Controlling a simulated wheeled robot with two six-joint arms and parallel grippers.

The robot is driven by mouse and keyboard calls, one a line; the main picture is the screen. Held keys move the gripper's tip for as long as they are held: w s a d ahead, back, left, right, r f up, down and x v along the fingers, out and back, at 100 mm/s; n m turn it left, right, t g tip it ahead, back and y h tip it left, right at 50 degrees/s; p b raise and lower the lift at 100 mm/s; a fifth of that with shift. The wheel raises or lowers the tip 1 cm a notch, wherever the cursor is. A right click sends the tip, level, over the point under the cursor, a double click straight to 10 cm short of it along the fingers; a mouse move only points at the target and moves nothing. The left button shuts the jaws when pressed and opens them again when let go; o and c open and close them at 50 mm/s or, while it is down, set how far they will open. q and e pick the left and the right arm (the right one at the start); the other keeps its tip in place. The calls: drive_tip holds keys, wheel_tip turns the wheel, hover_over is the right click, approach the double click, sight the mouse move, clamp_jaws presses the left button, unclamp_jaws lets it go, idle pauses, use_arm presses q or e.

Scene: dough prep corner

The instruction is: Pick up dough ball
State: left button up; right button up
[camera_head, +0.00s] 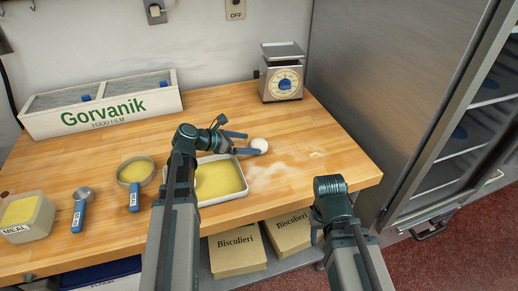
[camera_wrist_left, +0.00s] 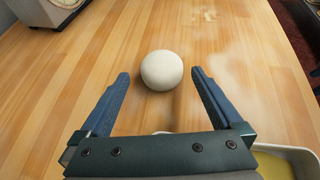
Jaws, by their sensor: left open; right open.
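In the left wrist view my left gripper (camera_wrist_left: 159,73) shows a gap between each finger and the ball. My right gripper (camera_head: 315,236) is at the counter's front edge, mostly hidden by its own wrist.
A tray of yellow meal (camera_head: 243,184) lies under and beside my left gripper. A scale (camera_head: 283,80) stands behind the ball. A food film box (camera_head: 60,122), a bowl (camera_head: 150,180) and a meal tub (camera_head: 43,232) are at left. Floury counter right of the ball is clear.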

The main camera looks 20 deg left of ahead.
sight(254, 145)
use_arm(q)
drive_tip(key=b+x, duration=0.1)
drive_tip(key=x, duration=0.3)
drive_tip(key=shift+s+f+b, duration=0.15)
drive_tip(key=shift+b, duration=0.15)
drive_tip(key=shift+a, duration=0.1)
drive_tip(key=shift+c, duration=0.3)
drive_tip(key=c, duration=1.3)
drive_tip(key=shift+o, duration=0.2)
